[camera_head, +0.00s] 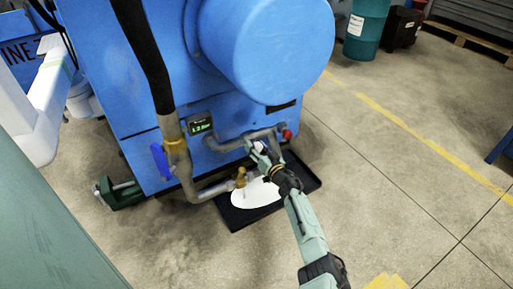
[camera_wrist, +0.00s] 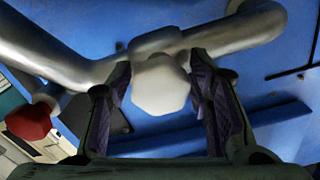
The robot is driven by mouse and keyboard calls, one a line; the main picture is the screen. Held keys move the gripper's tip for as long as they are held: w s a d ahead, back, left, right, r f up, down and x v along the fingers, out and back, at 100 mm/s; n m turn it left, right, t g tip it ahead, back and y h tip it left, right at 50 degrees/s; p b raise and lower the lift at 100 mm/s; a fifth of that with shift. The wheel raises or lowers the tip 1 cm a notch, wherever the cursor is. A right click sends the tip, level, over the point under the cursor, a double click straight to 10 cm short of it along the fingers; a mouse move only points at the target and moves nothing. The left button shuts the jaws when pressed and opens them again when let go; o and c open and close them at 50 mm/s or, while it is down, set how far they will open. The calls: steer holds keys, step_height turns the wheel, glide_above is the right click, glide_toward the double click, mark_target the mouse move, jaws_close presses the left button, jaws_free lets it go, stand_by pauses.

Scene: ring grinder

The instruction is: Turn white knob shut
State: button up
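The white knob (camera_wrist: 160,84) is a faceted cap on a grey metal pipe (camera_wrist: 235,32) in front of the blue machine. In the wrist view my gripper (camera_wrist: 160,80) has one finger on each side of the knob. The fingers are spread, with what look like narrow gaps beside the knob; firm contact does not show. In the head view my gripper (camera_head: 262,153) is at the pipe low on the blue machine (camera_head: 265,45), and it mostly hides the knob.
A red knob (camera_wrist: 30,121) is on the pipe at left in the wrist view. A black tray (camera_head: 236,217) with a white puddle (camera_head: 254,193) lies below. A hose (camera_head: 143,50), a blue valve handle (camera_head: 160,161) and a brass fitting (camera_head: 241,177) are nearby.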

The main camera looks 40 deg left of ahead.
steer(key=c, duration=0.8)
steer(key=shift+n, duration=0.4)
steer(key=n, duration=0.7)
steer(key=shift+n+b, duration=0.3)
steer(key=n, duration=0.4)
steer(key=shift+b, duration=0.4)
steer(key=shift+n+b, duration=0.4)
steer(key=shift+n, duration=1.7)
